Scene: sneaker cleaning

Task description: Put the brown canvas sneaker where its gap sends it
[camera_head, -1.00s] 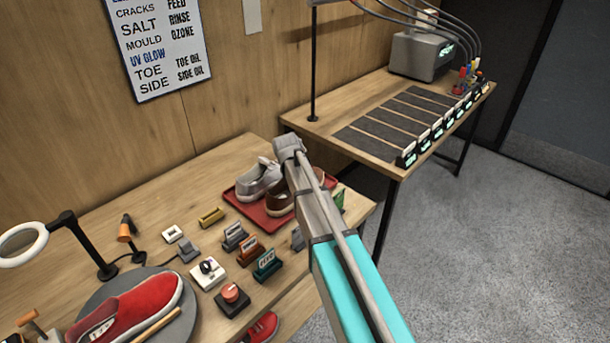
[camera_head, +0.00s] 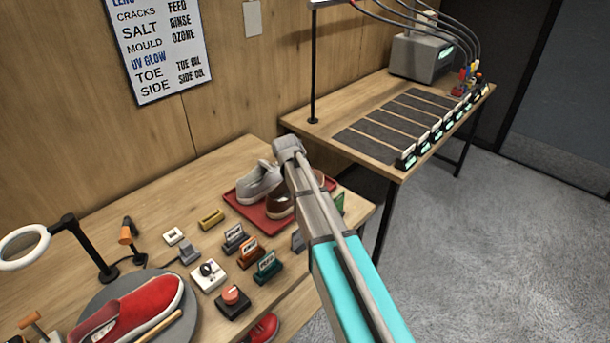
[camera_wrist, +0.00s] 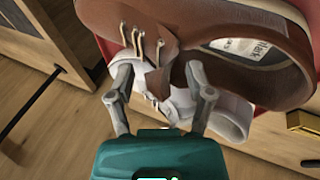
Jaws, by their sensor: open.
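The brown canvas sneaker (camera_head: 281,204) is on the red tray (camera_head: 246,214), partly hidden behind my arm in the head view. In the wrist view the brown sneaker (camera_wrist: 190,32) fills the top, with pale laces and a printed label inside that I cannot read fully. My gripper (camera_wrist: 160,80) is open, its two fingers spread at the near edge of the brown sneaker by the lace area. I cannot tell whether they touch it. A pale grey sneaker (camera_head: 261,184) is beside it on the tray; it also shows beyond the fingers in the wrist view (camera_wrist: 231,115).
A red sneaker (camera_head: 135,309) lies on a round grey turntable (camera_head: 92,298) at left. Small labelled blocks (camera_head: 251,251) and a red-knobbed box (camera_head: 232,299) stand before the tray. A second table (camera_head: 340,118) has dark mats with lit tags and a grey machine (camera_head: 422,56).

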